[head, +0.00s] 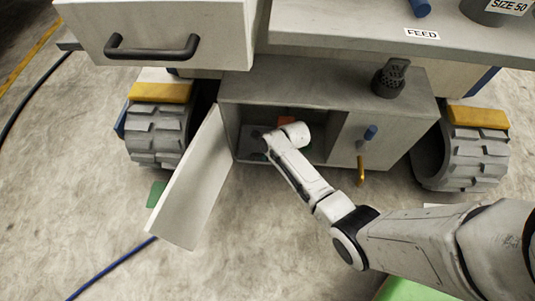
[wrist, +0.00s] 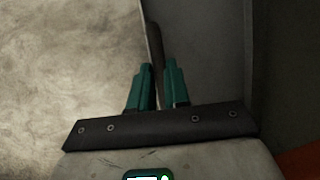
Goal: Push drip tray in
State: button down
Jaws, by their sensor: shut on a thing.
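In the head view my arm reaches into the open low compartment (head: 315,150) of a grey cabinet. Its end is small and partly hidden there. In the wrist view my gripper (wrist: 159,72) has two teal fingers shut on a thin dark edge (wrist: 157,45) standing upright between them; I cannot tell which part it belongs to. No drip tray can be made out for certain. A pale drawer-like front (head: 80,40) with a black bar handle (head: 152,50) is at the upper left of the head view, above the compartment and apart from my gripper.
A pale door (head: 190,185) stands open left of the compartment. An orange thing (head: 286,121) is inside it. A black perforated holder (head: 390,80) stands on the cabinet top. Chunky wheels (head: 160,130) flank the cabinet. A blue cable (head: 110,268) lies on the open floor.

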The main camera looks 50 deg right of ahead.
jog(key=c, duration=1.1)
grip_release()
jog(key=a+p+v, duration=0.1)
jog(key=p+v, duration=0.5)
jog(key=v, duration=0.4)
jog(key=shift+s+d+r+p, duration=0.2)
jog(key=shift+d+r+p, duration=0.15)
jog(key=shift+d, duration=0.1)
jog(key=shift+c, duration=0.2)
